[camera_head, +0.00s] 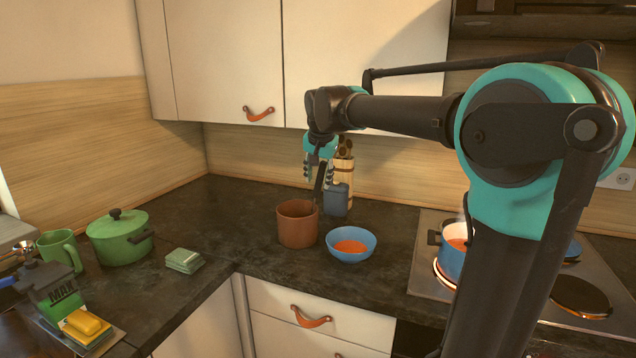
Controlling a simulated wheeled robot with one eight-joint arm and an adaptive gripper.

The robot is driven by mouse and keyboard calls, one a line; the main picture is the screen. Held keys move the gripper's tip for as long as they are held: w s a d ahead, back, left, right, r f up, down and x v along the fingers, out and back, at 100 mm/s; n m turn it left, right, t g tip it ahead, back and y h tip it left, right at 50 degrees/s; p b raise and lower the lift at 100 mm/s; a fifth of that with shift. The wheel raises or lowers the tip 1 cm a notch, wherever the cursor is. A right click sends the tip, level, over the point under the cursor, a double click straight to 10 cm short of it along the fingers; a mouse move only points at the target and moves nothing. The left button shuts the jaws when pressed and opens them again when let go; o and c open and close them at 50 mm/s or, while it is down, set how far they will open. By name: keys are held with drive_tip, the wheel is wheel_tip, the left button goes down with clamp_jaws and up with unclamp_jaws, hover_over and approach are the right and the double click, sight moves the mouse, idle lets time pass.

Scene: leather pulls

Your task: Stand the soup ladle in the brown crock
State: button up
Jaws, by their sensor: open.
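The brown crock (297,228) stands upright on the dark counter, below my gripper. A dark, slim handle (318,189), which looks like the soup ladle's, rises from the crock's right side, leaning slightly right. The ladle's lower end is hidden inside the crock. My gripper (319,180) points down above the crock's right rim with its fingers open. The handle's upper end is at the fingers. I cannot tell whether it touches them.
A blue bowl of orange soup (351,256) sits right of the crock. A dark blue container (337,200) and a light wooden holder (344,172) stand behind. A blue pot (453,264) is on the stove at right. A green pot (121,240) stands left; the counter between is mostly clear.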

drive_tip(key=v, duration=1)
drive_tip(key=shift+r, duration=1.45)
